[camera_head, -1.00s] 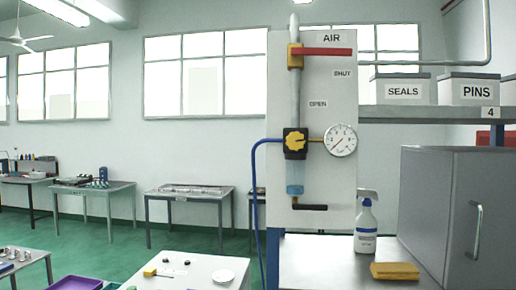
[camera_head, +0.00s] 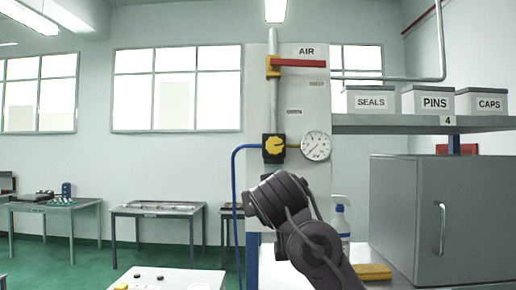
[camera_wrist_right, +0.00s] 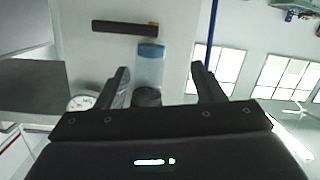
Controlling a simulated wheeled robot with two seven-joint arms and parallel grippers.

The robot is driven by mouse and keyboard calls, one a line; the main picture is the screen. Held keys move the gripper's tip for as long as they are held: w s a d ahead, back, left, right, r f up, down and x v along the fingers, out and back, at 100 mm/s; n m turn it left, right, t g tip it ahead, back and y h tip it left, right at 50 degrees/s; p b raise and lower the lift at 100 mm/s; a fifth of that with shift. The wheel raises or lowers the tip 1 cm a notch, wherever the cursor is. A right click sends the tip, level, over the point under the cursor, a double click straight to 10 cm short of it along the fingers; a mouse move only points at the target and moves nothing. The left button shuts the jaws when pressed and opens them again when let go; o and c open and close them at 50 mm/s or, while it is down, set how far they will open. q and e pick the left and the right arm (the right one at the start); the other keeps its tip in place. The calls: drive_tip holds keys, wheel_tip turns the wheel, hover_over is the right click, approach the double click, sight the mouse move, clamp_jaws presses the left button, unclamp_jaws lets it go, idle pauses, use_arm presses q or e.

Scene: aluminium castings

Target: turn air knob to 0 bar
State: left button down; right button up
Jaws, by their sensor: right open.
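The air knob (camera_head: 275,146) is yellow, on a black regulator block on the white AIR panel (camera_head: 312,95). The round gauge (camera_head: 316,146) sits right of it, its reading too small to tell. My right arm rises in front of the panel's lower part in the head view; its gripper cannot be made out there. In the right wrist view, which looks upside down, my right gripper (camera_wrist_right: 160,72) is open and empty. The clear bowl (camera_wrist_right: 150,66) with a blue end shows between its fingers, and the gauge (camera_wrist_right: 82,102) left of them. The knob is not visible there.
A red lever (camera_head: 298,63) lies horizontal above the knob. A blue hose (camera_head: 236,200) runs down at the left. A grey cabinet (camera_head: 400,210), a yellow block (camera_head: 373,271) and a partly hidden spray bottle (camera_head: 341,222) stand right. A black bar (camera_wrist_right: 125,28) crosses the panel.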

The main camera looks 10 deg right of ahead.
drive_tip(key=m+t+h, duration=0.1)
drive_tip(key=t, duration=0.1)
approach(274, 146)
drive_tip(key=x, duration=0.2)
drive_tip(key=p+x, duration=0.5)
drive_tip(key=x, duration=0.2)
drive_tip(key=shift+d+r, duration=0.1)
drive_tip(key=shift+r, duration=0.05)
drive_tip(key=shift+w, duration=0.25)
drive_tip(key=shift+c, duration=0.4)
drive_tip(key=c, duration=0.9)
